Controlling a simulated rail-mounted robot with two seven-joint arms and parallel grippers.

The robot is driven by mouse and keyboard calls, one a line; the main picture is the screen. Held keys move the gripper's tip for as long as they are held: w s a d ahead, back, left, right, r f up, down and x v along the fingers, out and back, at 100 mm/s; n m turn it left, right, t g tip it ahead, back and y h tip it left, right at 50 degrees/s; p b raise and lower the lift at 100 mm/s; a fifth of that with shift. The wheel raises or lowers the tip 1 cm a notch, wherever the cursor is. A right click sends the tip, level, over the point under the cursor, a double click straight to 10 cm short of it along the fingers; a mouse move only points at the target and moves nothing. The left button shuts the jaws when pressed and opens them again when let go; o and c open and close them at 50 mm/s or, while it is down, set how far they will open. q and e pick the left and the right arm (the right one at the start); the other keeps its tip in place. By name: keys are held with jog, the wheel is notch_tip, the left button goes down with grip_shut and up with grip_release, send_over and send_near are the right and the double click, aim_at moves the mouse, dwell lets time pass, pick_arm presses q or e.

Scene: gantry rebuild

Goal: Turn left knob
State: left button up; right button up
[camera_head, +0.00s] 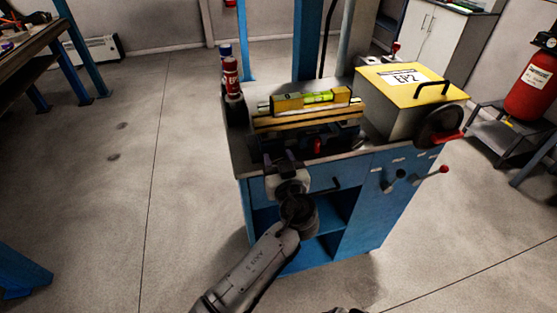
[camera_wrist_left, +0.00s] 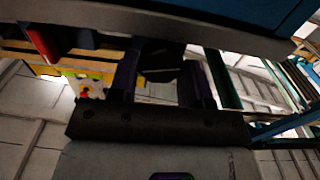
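My left gripper (camera_head: 283,161) is at the left front edge of the blue bench (camera_head: 262,190), pointing at the edge. In the left wrist view its two dark fingers (camera_wrist_left: 170,75) stand apart. A dark rounded part (camera_wrist_left: 162,62), possibly a knob, shows between them; I cannot tell whether they touch it. In the head view the gripper hides that spot. A red knob or handle (camera_head: 318,145) is on the bench front to the right of the gripper, and a red part (camera_wrist_left: 42,40) shows at left in the wrist view. My right gripper is not in view.
A yellow level (camera_head: 305,100) lies on wooden strips. A yellow-topped box (camera_head: 400,115) and a dark handwheel (camera_head: 438,127) are at right. Red bottle (camera_head: 231,75) stands at left. A red-tipped lever (camera_head: 443,170) sticks out of the front. Floor at left is clear.

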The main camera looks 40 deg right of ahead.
pick_arm(q)
jog(key=c, duration=0.4)
jog(key=shift+f+n+b, duration=0.15)
jog(key=shift+n+b, duration=0.35)
jog(key=shift+n, duration=0.1)
jog(key=n, duration=0.3)
jog(key=shift+b, duration=0.35)
jog(key=o, duration=0.9)
